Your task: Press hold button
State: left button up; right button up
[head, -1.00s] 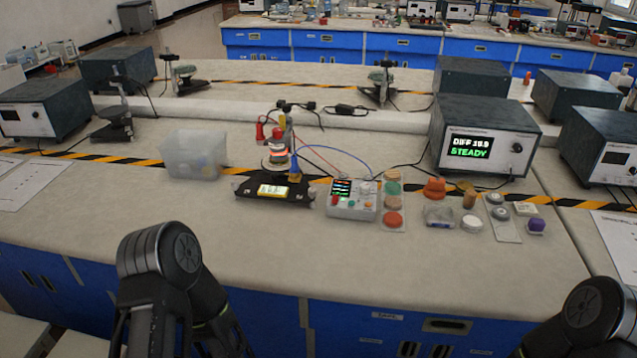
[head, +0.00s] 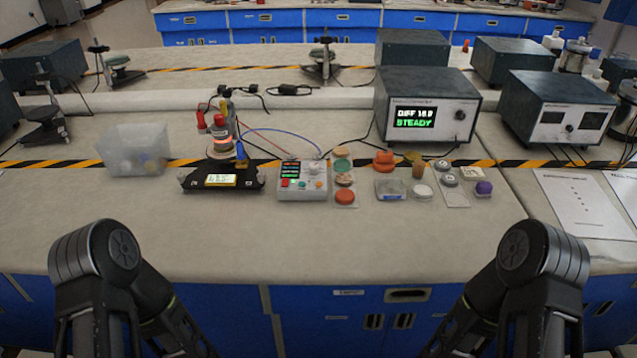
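A small grey control box (head: 303,182) stands near the middle of the bench. It has a lit display and several small coloured buttons on its top, among them a red one and a green one. Which of them is the hold button I cannot read. A black apparatus (head: 222,176) with a yellow-lit screen and a stacked column stands just left of the box. A large meter (head: 425,110) behind it to the right reads "STEADY" in green. Parts of both my arms show at the bottom left and bottom right, well short of the box; neither gripper is visible.
A translucent bin (head: 132,152) stands left of the apparatus. Right of the box are a tray of coloured discs (head: 344,182), a clear small box (head: 390,190) and a purple knob (head: 483,188). Cables run behind. The bench front (head: 330,240) is clear.

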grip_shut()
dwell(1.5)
